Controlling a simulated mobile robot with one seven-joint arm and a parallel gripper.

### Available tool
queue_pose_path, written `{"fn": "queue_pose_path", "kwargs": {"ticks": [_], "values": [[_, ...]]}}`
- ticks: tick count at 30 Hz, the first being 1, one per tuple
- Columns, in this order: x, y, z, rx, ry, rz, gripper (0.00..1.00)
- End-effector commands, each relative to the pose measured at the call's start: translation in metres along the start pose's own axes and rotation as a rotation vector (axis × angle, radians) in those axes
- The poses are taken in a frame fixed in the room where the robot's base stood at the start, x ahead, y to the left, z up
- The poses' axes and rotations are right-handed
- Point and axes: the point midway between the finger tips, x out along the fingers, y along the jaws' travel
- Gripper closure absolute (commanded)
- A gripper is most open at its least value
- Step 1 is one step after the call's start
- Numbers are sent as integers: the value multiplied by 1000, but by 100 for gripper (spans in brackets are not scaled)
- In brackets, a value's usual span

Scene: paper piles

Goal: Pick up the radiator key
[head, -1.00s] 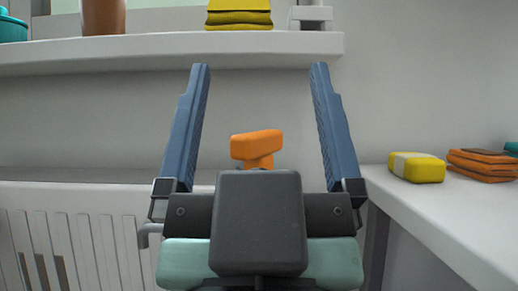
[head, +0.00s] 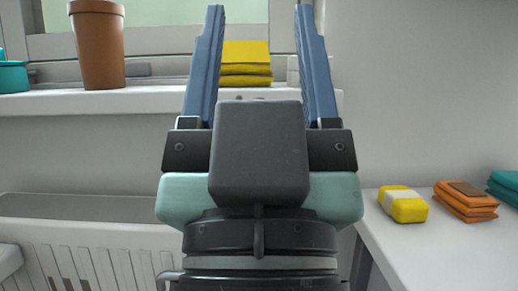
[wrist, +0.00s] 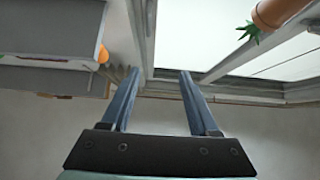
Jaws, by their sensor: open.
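My gripper (head: 259,12) is open, its two blue fingers pointing up in front of the window sill, with nothing seen between them but background. It also shows in the wrist view (wrist: 159,72), its fingers apart and empty. The radiator key is not visible in the head view now; the orange T-shaped piece seen there earlier is hidden, probably behind the body of my gripper. In the wrist view a small orange thing (wrist: 103,54) peeks out at the edge of a grey-white boxy form at left. I cannot tell whether it is the key.
Folded yellow cloths (head: 245,63) and a brown pot (head: 97,45) stand on the sill (head: 150,101). A white radiator (head: 100,240) is below left. The right counter (head: 440,260) holds a yellow block (head: 403,204), orange cloths (head: 466,201) and teal cloths (head: 505,188).

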Motion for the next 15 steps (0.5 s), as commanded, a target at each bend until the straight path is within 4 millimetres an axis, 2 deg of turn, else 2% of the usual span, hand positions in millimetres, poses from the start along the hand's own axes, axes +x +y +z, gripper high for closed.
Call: {"fn": "queue_pose_path", "kwargs": {"ticks": [1, 3, 9, 15], "values": [[24, 0, -22, 1, -2, 0, 39], [39, 0, -35, 1, -6, 0, 39], [83, 0, -68, 3, -33, -1, 39], [126, 0, -90, 5, -90, -1, 39]]}}
